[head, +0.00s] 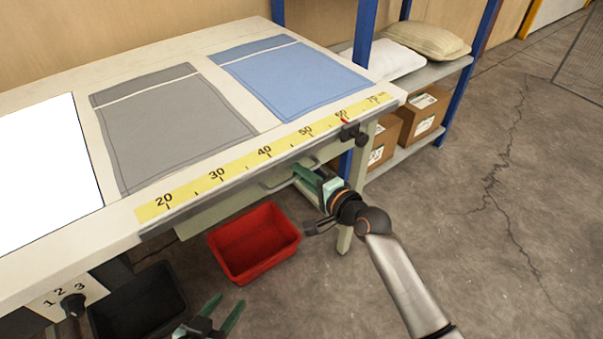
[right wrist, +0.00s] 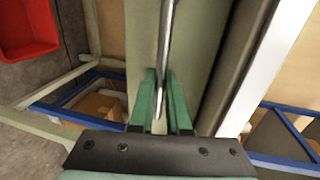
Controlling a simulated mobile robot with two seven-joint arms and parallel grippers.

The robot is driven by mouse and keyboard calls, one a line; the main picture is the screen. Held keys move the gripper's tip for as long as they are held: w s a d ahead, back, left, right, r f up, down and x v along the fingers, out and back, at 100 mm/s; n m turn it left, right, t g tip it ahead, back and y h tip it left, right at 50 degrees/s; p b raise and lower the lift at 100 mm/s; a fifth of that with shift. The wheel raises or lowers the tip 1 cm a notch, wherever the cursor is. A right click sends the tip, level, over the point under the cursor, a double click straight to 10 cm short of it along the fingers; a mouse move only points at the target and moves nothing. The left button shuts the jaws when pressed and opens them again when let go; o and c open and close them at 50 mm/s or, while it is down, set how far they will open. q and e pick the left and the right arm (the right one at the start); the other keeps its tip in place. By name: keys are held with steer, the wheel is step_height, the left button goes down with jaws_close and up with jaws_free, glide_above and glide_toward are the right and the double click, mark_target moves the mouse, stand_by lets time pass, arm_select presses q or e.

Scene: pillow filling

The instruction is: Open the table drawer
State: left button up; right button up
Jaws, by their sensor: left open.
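The table drawer (head: 225,206) has a pale grey-green front below the ruler edge of the worktop; it fills the middle of the right wrist view (right wrist: 205,45). I cannot tell any gap at its front. Its metal bar handle (head: 277,182) also shows in the right wrist view (right wrist: 166,35), running between the green fingers. My left gripper (head: 221,311) is open and empty, low at the bottom edge, away from the drawer.
A red bin (head: 255,243) and a black bin (head: 135,302) stand below the table. Grey (head: 170,125) and blue (head: 290,77) cloth covers lie on the worktop (head: 150,62). A shelf with boxes (head: 424,112) stands behind at right. The right floor is clear.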

jaws_close()
arm_select(q)
steer(key=shift+s, duration=0.1)
arm_select(e)
steer(key=shift+s+d, duration=0.1)
stand_by(0.9)
